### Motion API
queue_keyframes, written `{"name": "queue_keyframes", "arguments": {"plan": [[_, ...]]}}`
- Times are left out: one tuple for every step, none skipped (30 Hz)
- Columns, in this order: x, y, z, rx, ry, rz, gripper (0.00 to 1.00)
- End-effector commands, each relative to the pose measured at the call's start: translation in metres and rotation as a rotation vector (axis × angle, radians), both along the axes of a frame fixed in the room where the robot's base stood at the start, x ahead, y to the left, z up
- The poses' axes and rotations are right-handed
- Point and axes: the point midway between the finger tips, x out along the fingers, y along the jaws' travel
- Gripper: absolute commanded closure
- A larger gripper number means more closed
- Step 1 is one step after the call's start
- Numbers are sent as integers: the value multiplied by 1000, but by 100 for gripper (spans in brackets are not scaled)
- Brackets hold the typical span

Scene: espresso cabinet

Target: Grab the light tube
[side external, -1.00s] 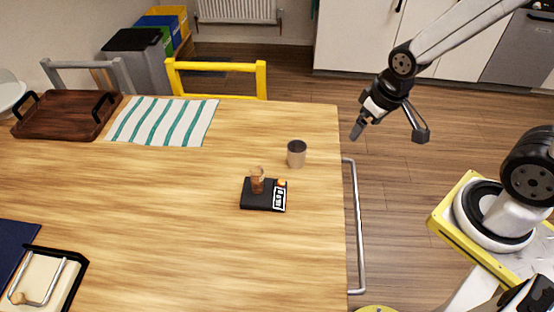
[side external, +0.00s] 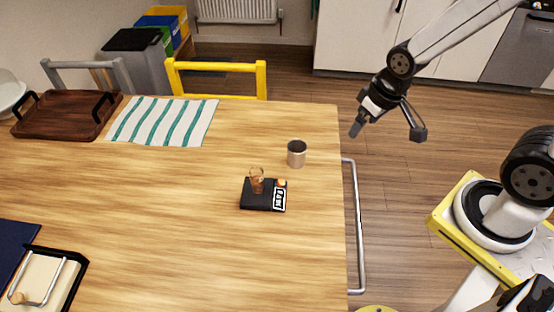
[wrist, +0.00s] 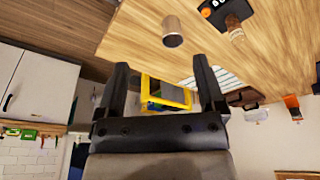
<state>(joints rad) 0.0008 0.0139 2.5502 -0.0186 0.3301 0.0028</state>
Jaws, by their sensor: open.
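A small clear tube-like glass (side external: 257,180) with brownish contents stands upright on a black scale (side external: 250,203) near the table's right side. It is the likeliest light tube, but I cannot be sure. The glass also shows at the top of the wrist view (wrist: 235,28). A grey metal cup (side external: 297,154) stands behind and right of the scale. My gripper (side external: 388,132) is open and empty, beyond the table's right edge and apart from these things. Its two dark fingers also show spread apart in the wrist view (wrist: 160,66), where the picture is turned upside down.
A metal rail (side external: 356,230) runs along the right edge of the wooden table (side external: 180,220). A striped cloth (side external: 163,121) and a dark tray (side external: 65,114) lie at the back left. A yellow chair (side external: 217,66) stands behind. The table's middle is clear.

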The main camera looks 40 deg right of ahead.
Motion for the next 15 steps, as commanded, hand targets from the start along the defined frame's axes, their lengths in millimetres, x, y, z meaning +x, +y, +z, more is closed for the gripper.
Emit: {"name": "queue_keyframes", "arguments": {"plan": [[5,-1,-1,-8,-10,11,12],[8,-2,-2,-13,-18,17,12],[14,-3,-3,-23,-32,32,12],[19,-4,-4,-30,-46,43,12],[25,-5,-5,-38,-59,58,12],[33,-6,-7,-49,-80,78,12],[41,-7,-8,-58,-99,95,12],[48,-8,-10,-66,-118,115,12],[59,-8,-12,-75,-146,144,12],[67,-8,-14,-83,-167,166,12],[75,-8,-16,-89,-189,190,12],[86,-7,-19,-95,-218,224,12],[94,-6,-22,-99,-241,250,12],[102,-5,-24,-101,-263,277,12],[113,-3,-27,-102,-293,313,12]]}}
